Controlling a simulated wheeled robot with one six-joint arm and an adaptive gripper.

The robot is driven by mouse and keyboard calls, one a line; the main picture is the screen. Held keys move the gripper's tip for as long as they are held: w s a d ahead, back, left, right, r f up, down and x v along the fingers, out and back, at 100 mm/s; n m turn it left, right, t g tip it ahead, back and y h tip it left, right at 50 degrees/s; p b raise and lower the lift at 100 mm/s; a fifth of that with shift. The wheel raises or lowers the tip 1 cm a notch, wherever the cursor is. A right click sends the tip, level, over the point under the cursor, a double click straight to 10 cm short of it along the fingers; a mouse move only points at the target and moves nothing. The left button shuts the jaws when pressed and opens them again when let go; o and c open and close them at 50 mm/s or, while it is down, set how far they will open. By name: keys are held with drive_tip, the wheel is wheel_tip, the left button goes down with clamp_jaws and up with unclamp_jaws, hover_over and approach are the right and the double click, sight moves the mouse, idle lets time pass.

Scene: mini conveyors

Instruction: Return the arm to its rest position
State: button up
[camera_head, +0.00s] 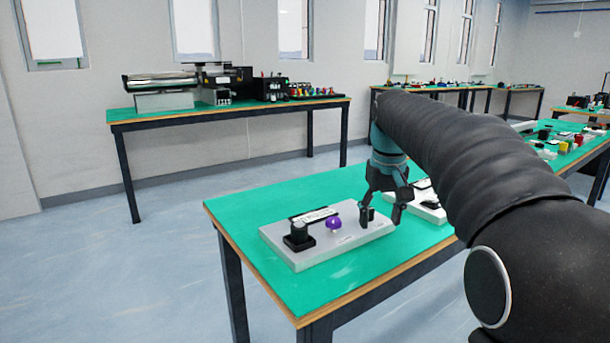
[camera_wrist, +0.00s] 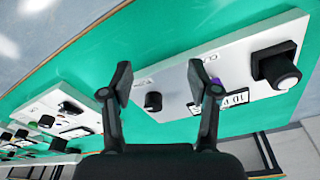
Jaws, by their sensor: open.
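My gripper (camera_head: 383,215) hangs from my arm above the right part of a white panel on the near green table. Its two fingers are spread apart with nothing between them. In the wrist view my gripper (camera_wrist: 158,85) is open over the white panel (camera_wrist: 228,58). The panel also shows in the head view (camera_head: 300,258). It carries a black square-based knob (camera_head: 299,236), a purple mushroom button (camera_head: 333,224) and a small black knob (camera_wrist: 153,101). The small knob lies between the fingertips in the wrist view. I cannot tell whether a finger touches it.
The near green table (camera_head: 250,212) has more white panels (camera_head: 428,205) to the right, partly behind my arm. A back table (camera_head: 150,113) with a conveyor unit (camera_head: 160,82) stands by the wall. The floor (camera_head: 120,270) left of the near table is clear.

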drive_tip(key=s+f+t, duration=0.1)
drive_tip(key=s+f, duration=0.3)
drive_tip(key=s, duration=0.5)
drive_tip(key=s+f+m+t, duration=0.1)
drive_tip(key=s+f, duration=0.3)
drive_tip(key=s, duration=0.6)
drive_tip(key=s+f+t, duration=0.2)
drive_tip(key=s+f, duration=0.2)
drive_tip(key=s, duration=0.6)
drive_tip(key=shift+m, duration=0.3)
drive_tip(key=shift+f, duration=0.1)
drive_tip(key=c, duration=0.3)
drive_tip(key=shift+d, duration=0.15)
drive_tip(key=shift+c, duration=0.4)
